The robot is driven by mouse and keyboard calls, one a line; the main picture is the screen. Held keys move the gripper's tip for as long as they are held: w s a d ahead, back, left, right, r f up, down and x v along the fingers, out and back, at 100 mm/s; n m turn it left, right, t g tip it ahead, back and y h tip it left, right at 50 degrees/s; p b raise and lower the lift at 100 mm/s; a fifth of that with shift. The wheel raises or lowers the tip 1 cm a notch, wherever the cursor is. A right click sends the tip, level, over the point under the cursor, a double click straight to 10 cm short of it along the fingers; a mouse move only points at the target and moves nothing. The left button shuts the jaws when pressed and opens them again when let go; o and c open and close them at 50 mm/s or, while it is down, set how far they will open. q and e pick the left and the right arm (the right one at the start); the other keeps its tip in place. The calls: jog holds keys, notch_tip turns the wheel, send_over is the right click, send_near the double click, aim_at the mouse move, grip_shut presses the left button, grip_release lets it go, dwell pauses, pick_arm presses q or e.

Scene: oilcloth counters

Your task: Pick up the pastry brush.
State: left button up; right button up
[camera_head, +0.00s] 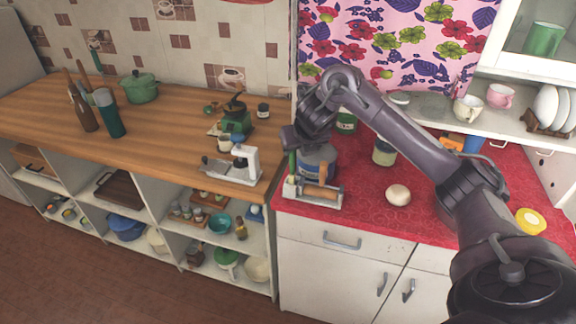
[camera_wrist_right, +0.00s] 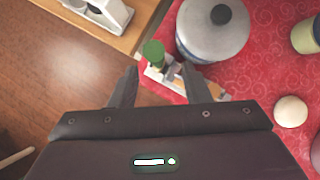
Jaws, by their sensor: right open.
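What looks like the pastry brush (camera_head: 292,163) stands upright with its green handle up, at the left end of a small white holder (camera_head: 317,199) on the red counter. In the right wrist view its green top (camera_wrist_right: 153,50) lies just beyond and between my fingertips, with the holder (camera_wrist_right: 168,80) below it. My right gripper (camera_head: 297,146) points down right above the handle. In the wrist view the right gripper (camera_wrist_right: 160,75) has its fingers apart with nothing between them. The brush's lower end is hidden in the holder. My left gripper is out of view.
A grey lidded pot (camera_head: 318,163) stands close behind the holder; it also shows in the wrist view (camera_wrist_right: 212,35). A rolling pin (camera_head: 322,191) lies on the holder. A white scale (camera_head: 235,168) sits on the wooden counter left. A round pale item (camera_head: 398,194) and a jar (camera_head: 384,152) stand right.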

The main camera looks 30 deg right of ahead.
aim_at(294, 155)
jog(key=shift+a+p+x, duration=0.2)
jog(key=shift+p+x, duration=0.2)
jog(key=shift+x, duration=3.1)
jog(key=shift+s, duration=0.15)
grip_shut()
